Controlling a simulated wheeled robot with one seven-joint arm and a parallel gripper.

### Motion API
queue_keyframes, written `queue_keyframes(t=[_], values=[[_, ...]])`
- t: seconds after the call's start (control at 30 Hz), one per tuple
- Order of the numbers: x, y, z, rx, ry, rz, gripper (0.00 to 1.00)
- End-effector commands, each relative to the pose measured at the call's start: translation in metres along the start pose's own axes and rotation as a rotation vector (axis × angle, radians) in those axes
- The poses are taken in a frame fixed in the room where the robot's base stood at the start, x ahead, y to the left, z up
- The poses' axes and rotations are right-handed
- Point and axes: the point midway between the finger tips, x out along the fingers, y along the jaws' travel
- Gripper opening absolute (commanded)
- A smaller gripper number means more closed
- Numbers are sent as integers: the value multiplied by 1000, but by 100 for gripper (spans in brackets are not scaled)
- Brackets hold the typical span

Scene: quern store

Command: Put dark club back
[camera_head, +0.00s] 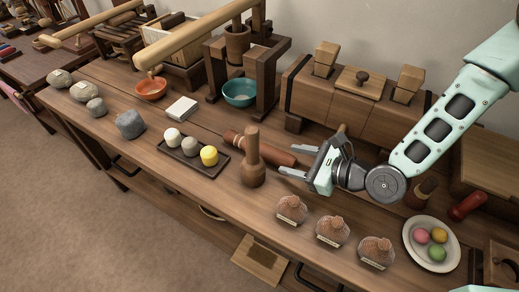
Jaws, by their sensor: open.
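A dark reddish-brown club (272,150) lies on its side on the wooden bench, partly hidden behind a lighter brown club. That lighter club (252,165) stands upright on the bench in front of it. My gripper (287,160) is open, its two fingers pointing left. The fingertips are near the right end of the lying club, to the right of the upright one. Nothing shows between the fingers; I cannot tell whether they touch the lying club. A dark wooden handle-like piece (427,187) stands at the right, partly behind my arm.
A dark tray (215,169) with small balls lies left of the clubs. Labelled rough lumps (331,231) line the front edge. A plate (411,247) of coloured balls and a red cylinder (467,206) are at right. A long wooden block rack (330,103) stands behind.

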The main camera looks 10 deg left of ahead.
Motion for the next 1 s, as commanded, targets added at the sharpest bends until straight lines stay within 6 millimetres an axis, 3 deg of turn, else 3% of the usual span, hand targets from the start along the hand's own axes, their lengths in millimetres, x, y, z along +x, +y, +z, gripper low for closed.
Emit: queue_keyframes(t=[0.4,0.7,0.73,0.87,1.0], values=[[47,4,7,-2,-2,1,50],[52,3,7,0,-1,-1,50],[52,3,7,0,0,-1,47],[52,3,7,0,-1,-1,11],[52,3,8,0,-2,-1,7]])
